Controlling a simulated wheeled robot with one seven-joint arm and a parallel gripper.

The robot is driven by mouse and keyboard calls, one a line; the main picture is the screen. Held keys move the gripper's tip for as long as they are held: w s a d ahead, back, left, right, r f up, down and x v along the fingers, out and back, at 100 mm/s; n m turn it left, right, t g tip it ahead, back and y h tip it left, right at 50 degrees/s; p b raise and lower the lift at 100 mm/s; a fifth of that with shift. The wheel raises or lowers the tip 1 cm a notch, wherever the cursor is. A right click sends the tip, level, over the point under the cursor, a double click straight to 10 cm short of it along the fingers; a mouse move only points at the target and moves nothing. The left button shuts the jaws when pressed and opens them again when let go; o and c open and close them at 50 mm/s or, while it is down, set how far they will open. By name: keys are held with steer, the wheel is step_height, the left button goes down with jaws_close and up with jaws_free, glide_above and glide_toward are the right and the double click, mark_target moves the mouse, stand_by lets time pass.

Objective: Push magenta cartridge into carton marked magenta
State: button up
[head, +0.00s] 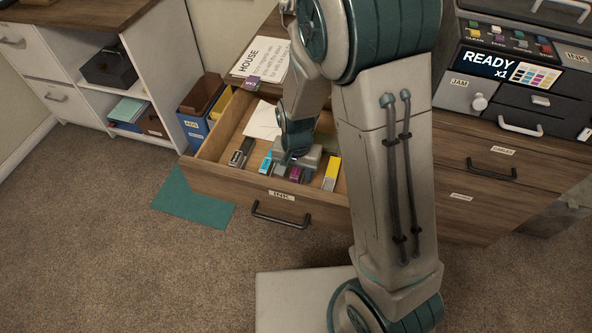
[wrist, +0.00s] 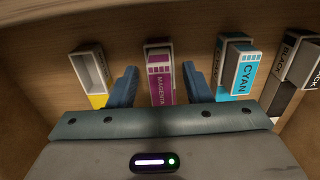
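The magenta cartridge (wrist: 160,82), lettered MAGENTA, shows in the wrist view between my fingers. Its far end meets a pale-rimmed carton (wrist: 157,46); how deep it sits inside I cannot tell. My gripper (wrist: 160,72) is open, one finger on each side of the cartridge, with visible gaps to both. In the head view my gripper (head: 297,159) is low inside the open ink drawer (head: 225,182), over the magenta item (head: 295,174), which it partly hides.
A cyan cartridge (wrist: 246,72) in its carton stands to the right in the wrist view, with black ones (wrist: 291,75) beyond. An empty-looking carton with yellow (wrist: 92,66) is at left. A white envelope (head: 263,120) lies farther back in the drawer.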

mark_target(297, 170)
step_height(297, 170, up, 14)
steer(key=p, duration=0.4)
steer(key=shift+f, duration=0.1)
stand_by(0.6)
